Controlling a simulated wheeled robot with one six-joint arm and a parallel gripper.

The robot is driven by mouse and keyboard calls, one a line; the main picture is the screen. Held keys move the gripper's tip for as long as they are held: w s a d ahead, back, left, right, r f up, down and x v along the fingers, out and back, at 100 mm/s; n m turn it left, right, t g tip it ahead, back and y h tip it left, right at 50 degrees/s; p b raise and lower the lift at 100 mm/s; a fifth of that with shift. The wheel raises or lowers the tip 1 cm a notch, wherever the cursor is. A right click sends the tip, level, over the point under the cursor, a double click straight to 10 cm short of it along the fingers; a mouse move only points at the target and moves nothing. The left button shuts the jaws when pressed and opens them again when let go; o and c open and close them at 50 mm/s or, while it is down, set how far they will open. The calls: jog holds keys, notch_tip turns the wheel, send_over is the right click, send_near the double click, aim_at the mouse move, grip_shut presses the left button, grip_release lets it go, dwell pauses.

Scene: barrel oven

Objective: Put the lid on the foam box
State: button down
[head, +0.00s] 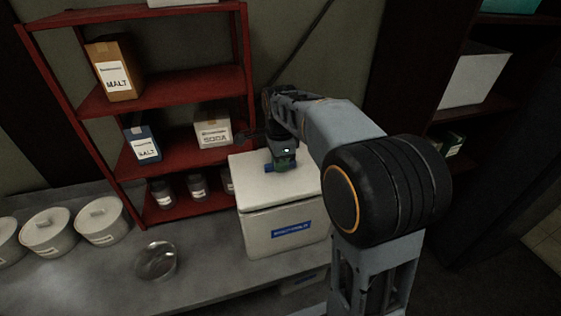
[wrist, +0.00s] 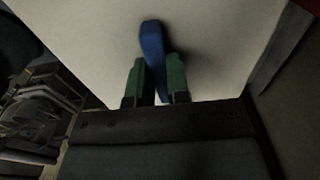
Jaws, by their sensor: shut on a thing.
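The white foam box (head: 288,231) with a blue label stands on the grey counter. Its white lid (head: 252,174) lies over the box top, with a dark seam between them at the front; I cannot tell whether it is fully seated. My gripper (head: 283,166) is over the lid's middle, shut on the blue lid handle (head: 269,168). In the wrist view the green fingers of my gripper (wrist: 160,82) are on both sides of the blue handle (wrist: 152,42), with the pale lid (wrist: 90,35) behind it. The box is hidden in the wrist view.
A red shelf (head: 180,93) with boxes and jars stands behind and left of the foam box. A metal bowl (head: 157,261) and several white lidded tubs (head: 101,222) are on the counter (head: 205,285) to the left. A dark shelf unit is at right.

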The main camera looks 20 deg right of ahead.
jog(key=shift+f, duration=0.6)
dwell(1.7)
jog(key=c, duration=0.5)
grip_release()
dwell(0.4)
jog(key=shift+r+p, duration=2.85)
jog(key=shift+r, duration=0.65)
jog(key=shift+c, duration=0.5)
grip_shut()
